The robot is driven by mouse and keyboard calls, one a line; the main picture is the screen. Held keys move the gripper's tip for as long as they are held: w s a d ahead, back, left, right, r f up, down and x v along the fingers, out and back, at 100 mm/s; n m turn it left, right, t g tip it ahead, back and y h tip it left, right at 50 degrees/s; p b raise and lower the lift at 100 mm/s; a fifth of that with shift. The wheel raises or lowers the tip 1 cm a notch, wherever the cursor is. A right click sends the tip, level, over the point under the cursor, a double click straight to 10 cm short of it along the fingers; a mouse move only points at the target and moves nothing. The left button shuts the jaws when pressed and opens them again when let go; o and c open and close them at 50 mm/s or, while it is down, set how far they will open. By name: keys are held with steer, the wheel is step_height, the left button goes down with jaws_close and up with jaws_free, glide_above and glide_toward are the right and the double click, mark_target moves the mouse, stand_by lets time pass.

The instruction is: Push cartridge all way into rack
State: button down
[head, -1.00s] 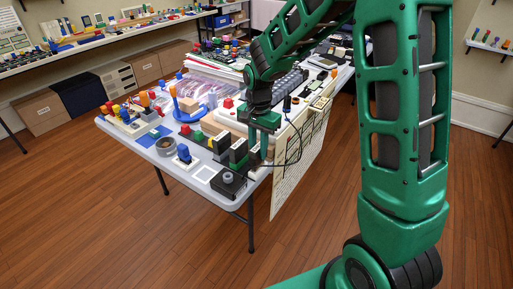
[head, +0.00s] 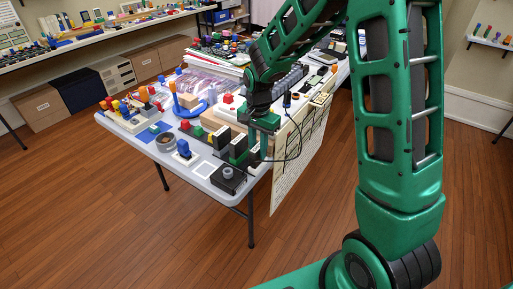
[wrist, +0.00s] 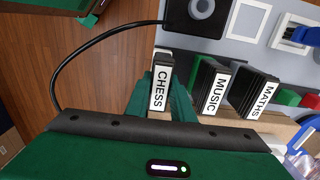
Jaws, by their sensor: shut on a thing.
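My gripper (wrist: 163,104) is shut on the CHESS cartridge (wrist: 159,86), a dark cartridge with a white label. The green fingers lie on both sides of it in the wrist view. In the head view my gripper (head: 262,135) is low over the table's right edge. The MUSIC cartridge (wrist: 215,90) and the MATHS cartridge (wrist: 257,95) stand in a row to the right of CHESS. The rack is mostly hidden by the cartridges and my gripper, so I cannot tell how deep CHESS sits.
A black box with a round knob (head: 228,178) stands at the table's near corner, and a black cable loops beside my gripper. A white square frame (head: 204,169) lies next to the box. A printed sheet (head: 300,150) hangs at the table's right side. Blocks crowd the tabletop behind.

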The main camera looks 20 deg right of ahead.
steer(key=shift+f, duration=0.15)
steer(key=c, duration=1.5)
jaws_free()
steer(key=shift+o, duration=0.2)
step_height(320, 180, up, 11)
steer(key=shift+f, duration=0.15)
